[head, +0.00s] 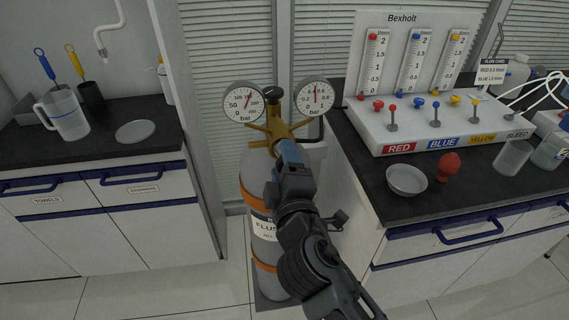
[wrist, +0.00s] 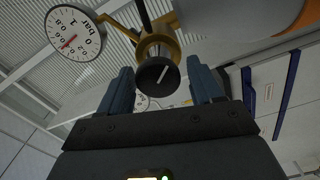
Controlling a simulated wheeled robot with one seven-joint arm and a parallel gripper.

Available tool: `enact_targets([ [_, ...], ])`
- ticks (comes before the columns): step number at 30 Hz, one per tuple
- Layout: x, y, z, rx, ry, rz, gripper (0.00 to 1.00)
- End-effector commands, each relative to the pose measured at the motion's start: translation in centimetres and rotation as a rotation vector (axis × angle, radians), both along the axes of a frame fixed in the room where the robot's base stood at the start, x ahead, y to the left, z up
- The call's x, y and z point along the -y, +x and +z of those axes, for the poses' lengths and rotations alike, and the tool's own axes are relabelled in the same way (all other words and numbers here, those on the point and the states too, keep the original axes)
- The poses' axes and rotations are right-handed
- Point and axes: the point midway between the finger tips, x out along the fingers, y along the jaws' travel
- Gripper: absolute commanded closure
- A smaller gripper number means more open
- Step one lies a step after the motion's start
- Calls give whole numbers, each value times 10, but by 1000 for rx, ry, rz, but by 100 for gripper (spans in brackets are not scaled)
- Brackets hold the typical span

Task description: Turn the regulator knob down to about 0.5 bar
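The regulator (head: 276,128) is a brass fitting on top of a grey gas cylinder (head: 263,222) with orange bands. In the wrist view its round dark knob (wrist: 156,75), with a pale pointer line, sits between my gripper's (wrist: 160,86) two blue fingers, with a gap visible on each side. My gripper is open. In the head view my gripper (head: 284,147) is at the regulator's front and hides the knob. The right-hand gauge (head: 315,96) has its red needle pointing roughly up; it shows tilted in the wrist view (wrist: 73,34), its exact reading unclear.
A second gauge (head: 244,103) is on the regulator's left. A bench with the Bexholt flow panel (head: 405,60), a metal bowl (head: 406,180) and a red bulb (head: 449,166) stands close on the right. A counter with a jug (head: 66,116) is at the left.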

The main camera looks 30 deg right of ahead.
Motion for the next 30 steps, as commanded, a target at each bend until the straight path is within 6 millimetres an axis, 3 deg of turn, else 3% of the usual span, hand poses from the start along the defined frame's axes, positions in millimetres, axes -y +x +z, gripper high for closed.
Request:
enact_targets([
  [8, 0, -2, 0, 1, 0, -1, 35],
  [21, -20, -61, -2, 0, 0, 1, 35],
  [30, -24, -74, 0, 0, 0, -1, 35],
])
